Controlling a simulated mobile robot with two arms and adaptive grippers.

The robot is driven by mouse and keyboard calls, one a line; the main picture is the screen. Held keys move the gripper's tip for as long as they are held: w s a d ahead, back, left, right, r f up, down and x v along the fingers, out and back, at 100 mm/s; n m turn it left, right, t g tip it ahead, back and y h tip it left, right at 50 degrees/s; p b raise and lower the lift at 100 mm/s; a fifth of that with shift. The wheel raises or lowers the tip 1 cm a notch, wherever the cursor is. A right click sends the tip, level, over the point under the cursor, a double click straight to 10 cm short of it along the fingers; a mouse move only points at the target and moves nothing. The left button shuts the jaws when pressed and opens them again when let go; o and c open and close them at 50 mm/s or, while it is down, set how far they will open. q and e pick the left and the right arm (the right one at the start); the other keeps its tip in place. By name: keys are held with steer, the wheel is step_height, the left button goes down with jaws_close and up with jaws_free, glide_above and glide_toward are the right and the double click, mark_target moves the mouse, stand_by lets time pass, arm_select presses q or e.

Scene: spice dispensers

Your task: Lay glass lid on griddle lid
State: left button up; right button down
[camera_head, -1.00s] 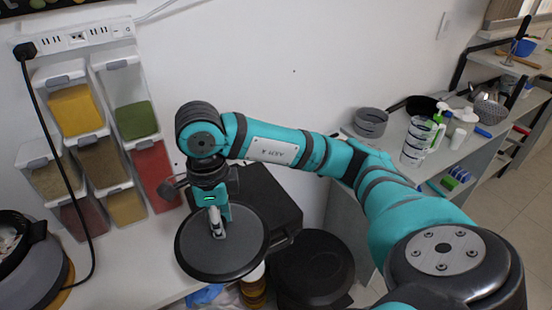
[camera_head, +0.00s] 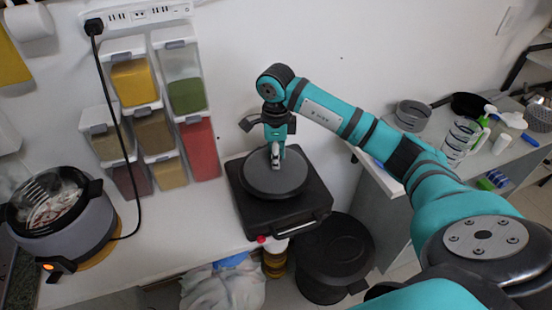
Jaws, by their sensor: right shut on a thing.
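My right gripper (camera_head: 275,158) is shut on the handle at the middle of a round, dark grey lid (camera_head: 278,185). I take this to be the glass lid, though it looks opaque here. The lid looks level over the black, box-shaped griddle lid (camera_head: 285,220) on the white counter. I cannot tell whether it touches the griddle lid or is slightly above it. The lid hides the middle of the griddle lid's top. My left gripper is not in view.
Spice dispensers (camera_head: 168,173) hang on the wall left of the griddle. Clear counter (camera_head: 185,220) lies between. A black bin (camera_head: 330,245) stands below right.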

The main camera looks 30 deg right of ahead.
steer(key=shift+s+f+p, duration=0.1)
steer(key=shift+f+p, duration=0.3)
steer(key=shift+f, duration=0.85)
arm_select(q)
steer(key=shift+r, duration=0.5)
arm_select(e)
steer(key=c, duration=1)
jaws_free()
steer(key=shift+c, duration=0.2)
steer(key=shift+r, duration=0.2)
steer(key=shift+r+b, duration=0.3)
steer(key=shift+b, duration=0.05)
step_height(320, 180, up, 10)
steer(key=b, duration=0.2)
steer(key=shift+b, duration=0.3)
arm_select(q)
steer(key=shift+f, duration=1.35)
arm_select(e)
steer(key=shift+r, duration=0.65)
steer(key=shift+f, duration=0.1)
